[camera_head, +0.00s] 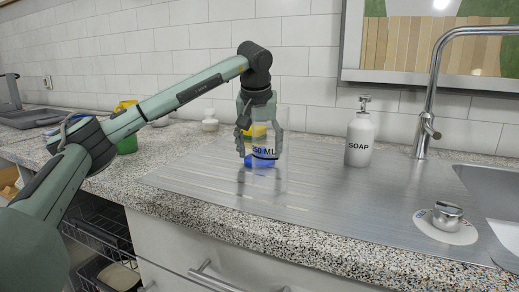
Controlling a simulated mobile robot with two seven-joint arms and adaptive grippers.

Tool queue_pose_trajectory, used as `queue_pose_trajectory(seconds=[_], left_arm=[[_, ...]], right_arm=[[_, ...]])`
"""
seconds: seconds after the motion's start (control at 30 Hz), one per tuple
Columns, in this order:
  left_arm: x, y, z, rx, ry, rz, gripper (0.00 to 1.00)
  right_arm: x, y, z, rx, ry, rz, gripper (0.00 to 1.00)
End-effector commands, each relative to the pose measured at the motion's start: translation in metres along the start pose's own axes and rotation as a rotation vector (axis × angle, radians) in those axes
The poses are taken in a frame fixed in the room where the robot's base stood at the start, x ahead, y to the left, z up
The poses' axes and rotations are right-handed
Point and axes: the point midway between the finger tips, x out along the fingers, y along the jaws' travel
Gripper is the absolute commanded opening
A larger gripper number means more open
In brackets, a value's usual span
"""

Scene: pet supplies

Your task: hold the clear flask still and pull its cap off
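The clear flask (266,178) stands upright on the steel drainboard, with "ML" lettering on its front. It is see-through, and blue and yellow patches show in or behind it. My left gripper (259,141) points down over the flask's upper part, its two dark fingers apart, one on the left and one on the right. I cannot tell whether they press on the glass. The flask's cap cannot be made out; the gripper covers that area. My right gripper is not in view.
A white soap dispenser (359,139) stands right of the flask. Further right are the tall faucet (431,95), a round knob (447,214) and the sink (496,190). A small white bottle (210,121) and a green cup (127,144) are at the back left. The drainboard front (340,205) is clear.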

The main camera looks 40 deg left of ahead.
Motion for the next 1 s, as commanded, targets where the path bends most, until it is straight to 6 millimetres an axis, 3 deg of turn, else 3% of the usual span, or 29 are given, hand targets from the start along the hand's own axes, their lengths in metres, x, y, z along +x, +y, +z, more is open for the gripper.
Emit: queue_pose_trajectory(seconds=[0.2, 0.23, 0.37, 0.73, 1.0], left_arm=[[0.003, 0.0, 0.001, 0.0, 0.0, 0.0, 0.31], [0.003, 0.0, 0.001, 0.0, 0.0, 0.001, 0.69], [0.003, 0.0, 0.001, 0.0, 0.0, 0.0, 0.85], [-0.001, 0.0, -0.001, 0.0, 0.001, 0.001, 0.86], [-0.044, 0.001, -0.001, 0.001, 0.003, 0.004, 0.86]], right_arm=[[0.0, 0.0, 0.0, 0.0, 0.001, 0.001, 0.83], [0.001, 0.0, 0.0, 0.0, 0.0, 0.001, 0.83], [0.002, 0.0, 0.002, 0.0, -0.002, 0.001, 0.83], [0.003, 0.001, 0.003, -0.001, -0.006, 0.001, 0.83], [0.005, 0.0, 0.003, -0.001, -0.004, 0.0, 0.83]])
